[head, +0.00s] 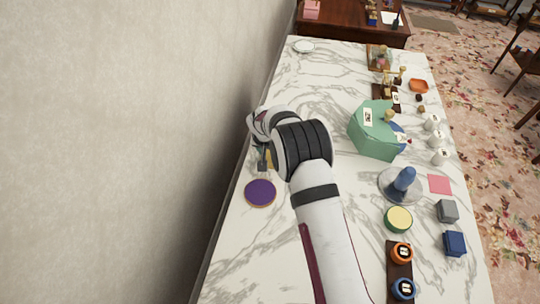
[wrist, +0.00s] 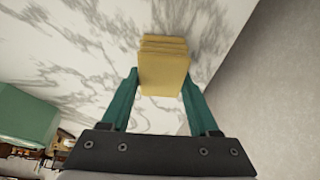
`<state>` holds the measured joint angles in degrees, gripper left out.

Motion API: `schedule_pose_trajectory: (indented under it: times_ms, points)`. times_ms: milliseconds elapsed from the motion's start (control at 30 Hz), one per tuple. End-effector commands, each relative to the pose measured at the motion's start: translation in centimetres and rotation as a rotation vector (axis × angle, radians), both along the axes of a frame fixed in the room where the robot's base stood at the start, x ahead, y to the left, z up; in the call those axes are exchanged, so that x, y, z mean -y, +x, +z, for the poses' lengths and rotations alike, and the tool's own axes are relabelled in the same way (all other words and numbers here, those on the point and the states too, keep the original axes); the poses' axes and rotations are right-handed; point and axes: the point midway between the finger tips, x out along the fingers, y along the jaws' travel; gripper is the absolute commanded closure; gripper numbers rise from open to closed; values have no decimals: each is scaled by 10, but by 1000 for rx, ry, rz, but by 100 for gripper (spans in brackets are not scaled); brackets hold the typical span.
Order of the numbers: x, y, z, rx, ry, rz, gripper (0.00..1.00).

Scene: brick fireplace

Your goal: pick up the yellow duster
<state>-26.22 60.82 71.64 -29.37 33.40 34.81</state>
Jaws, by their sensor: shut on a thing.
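The yellow duster (wrist: 163,66) is a folded, layered block of yellow cloth in the wrist view. My gripper (wrist: 159,76) has one green finger on each side of it and is shut on it. Marble shows around the duster, but I cannot tell whether it touches the tabletop. In the head view, my gripper (head: 263,160) is at the left edge of the table beside the wall, mostly hidden by my wrist.
The white marble table (head: 260,250) runs along a plain wall on the left. A purple disc (head: 260,192) lies just in front of my gripper. A green box (head: 375,135), a blue object on a clear dish (head: 391,191) and a green-yellow round tin (head: 398,219) stand to the right.

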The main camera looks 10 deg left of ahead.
Motion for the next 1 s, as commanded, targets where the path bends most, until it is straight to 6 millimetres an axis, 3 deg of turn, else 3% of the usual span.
schedule_pose_trajectory:
  times_ms: [267,500,800,1000]
  points:
    - [0,0,5,2,1,0,91]
    - [-1,1,43,4,2,0,91]
    - [71,-10,84,1,1,-4,91]
    - [106,-15,105,1,1,-2,91]
